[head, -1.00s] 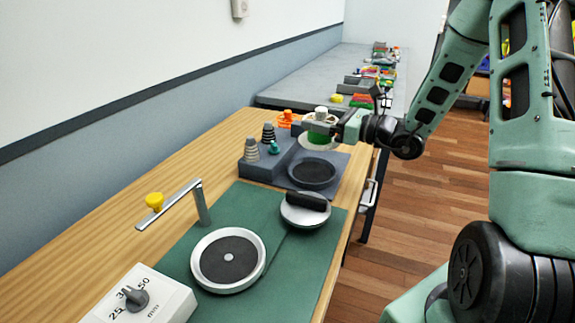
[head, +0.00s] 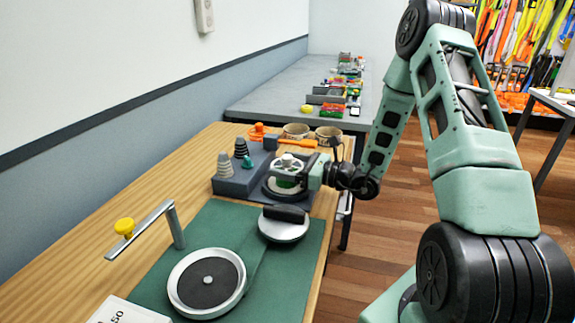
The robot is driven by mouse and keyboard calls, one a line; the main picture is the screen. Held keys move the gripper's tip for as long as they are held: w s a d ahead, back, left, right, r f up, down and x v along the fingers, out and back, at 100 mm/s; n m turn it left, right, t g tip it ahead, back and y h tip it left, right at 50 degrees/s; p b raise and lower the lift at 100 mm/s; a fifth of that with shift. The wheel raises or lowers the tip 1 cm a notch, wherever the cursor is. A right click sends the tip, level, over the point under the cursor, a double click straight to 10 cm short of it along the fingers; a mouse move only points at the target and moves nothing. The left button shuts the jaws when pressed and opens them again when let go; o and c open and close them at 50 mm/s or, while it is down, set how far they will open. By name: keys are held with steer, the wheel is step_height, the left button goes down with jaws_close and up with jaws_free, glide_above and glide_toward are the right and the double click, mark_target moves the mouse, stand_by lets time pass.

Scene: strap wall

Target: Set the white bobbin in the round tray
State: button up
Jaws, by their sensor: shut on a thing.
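The white bobbin (head: 287,158) has a white knob on top and green lower down. My gripper (head: 290,172) is shut on it and holds it upright over the dark round tray (head: 269,192) on the grey-blue mat. The gripper and bobbin hide much of this tray, and I cannot tell whether the bobbin touches its floor. A second round dish, pale-rimmed with a dark floor (head: 207,283), lies on the green mat nearer to me.
A pale disc with a black handle (head: 284,224) stands just in front. A metal arm with a yellow knob (head: 125,227) rises at left. Two tan cups (head: 297,131) are behind.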

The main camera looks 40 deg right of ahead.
steer(key=shift+f, duration=0.1)
steer(key=o, duration=1)
steer(key=b+v, duration=0.1)
steer(key=v, duration=1.1)
steer(key=shift+s+a+b, duration=0.1)
steer(key=shift+b, duration=0.25)
